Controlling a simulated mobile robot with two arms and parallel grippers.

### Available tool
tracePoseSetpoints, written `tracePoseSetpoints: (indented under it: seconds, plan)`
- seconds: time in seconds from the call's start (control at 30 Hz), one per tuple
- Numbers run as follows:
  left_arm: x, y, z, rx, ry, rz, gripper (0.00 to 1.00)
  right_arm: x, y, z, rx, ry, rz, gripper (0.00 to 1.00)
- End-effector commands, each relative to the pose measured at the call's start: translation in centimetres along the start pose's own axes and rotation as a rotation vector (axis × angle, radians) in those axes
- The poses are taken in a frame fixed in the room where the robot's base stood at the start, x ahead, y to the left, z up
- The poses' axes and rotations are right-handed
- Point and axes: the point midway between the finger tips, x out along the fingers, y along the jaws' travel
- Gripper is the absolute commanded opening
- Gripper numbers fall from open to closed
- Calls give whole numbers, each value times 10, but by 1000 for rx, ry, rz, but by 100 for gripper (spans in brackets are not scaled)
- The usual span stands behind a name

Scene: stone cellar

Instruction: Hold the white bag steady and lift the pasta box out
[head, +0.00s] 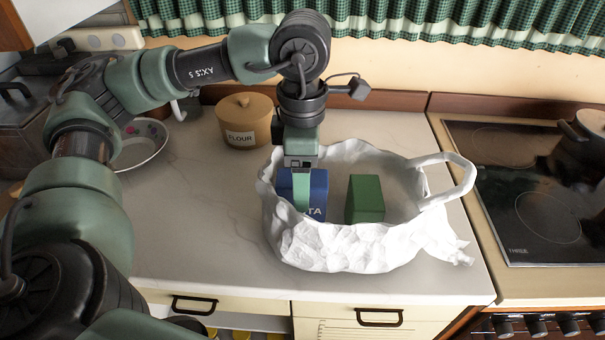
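The white bag (345,246) stands open on the counter, crumpled, with one handle loop (460,180) sticking out to the right. Inside at the left is the blue pasta box (318,190), with the white letters "TA" showing near the bag's front rim. Its lower part is hidden by the bag. My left gripper (301,200) points down into the bag at the pasta box. One finger lies in front of the box's face; the other is hidden, so whether they grip it cannot be told. My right gripper is out of view.
A green box (365,199) stands in the bag, right of the pasta box. A flour canister (244,121) is behind the bag to the left, and a bowl (141,146) is farther left. A stove (535,190) with a pot (585,135) is at right. The counter left of the bag is clear.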

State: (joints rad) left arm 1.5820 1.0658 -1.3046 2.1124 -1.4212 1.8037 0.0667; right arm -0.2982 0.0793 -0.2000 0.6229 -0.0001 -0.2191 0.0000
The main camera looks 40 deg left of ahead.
Motion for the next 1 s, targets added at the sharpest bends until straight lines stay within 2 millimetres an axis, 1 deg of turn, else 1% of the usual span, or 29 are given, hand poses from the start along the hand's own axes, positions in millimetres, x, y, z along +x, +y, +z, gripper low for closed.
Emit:
tracePoseSetpoints:
  seconds: [0.1, 0.3, 0.4, 0.5, 0.73, 0.77, 0.8, 0.87, 0.9, 1.0]
  plan:
    - [19, -1, -1, 0, 3, -4, 71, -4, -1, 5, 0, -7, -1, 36]
    - [46, 0, -1, 0, 2, -3, 71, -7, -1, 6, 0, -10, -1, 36]
    - [54, 0, 0, -1, 1, -1, 71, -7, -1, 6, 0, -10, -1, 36]
    - [57, 0, -1, 0, 0, -1, 71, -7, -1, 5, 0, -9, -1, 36]
    - [58, 0, 0, 0, 0, 0, 71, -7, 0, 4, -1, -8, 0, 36]
    - [58, 0, 0, 0, 0, 0, 65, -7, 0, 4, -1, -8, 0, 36]
    - [58, 0, 0, 0, 0, 0, 54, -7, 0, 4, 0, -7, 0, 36]
    - [58, 0, 0, 0, 0, 0, 38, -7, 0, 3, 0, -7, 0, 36]
    - [58, 0, 0, 0, 0, 0, 26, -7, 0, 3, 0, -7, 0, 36]
    - [58, 0, 0, 0, 0, 0, 0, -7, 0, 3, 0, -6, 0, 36]
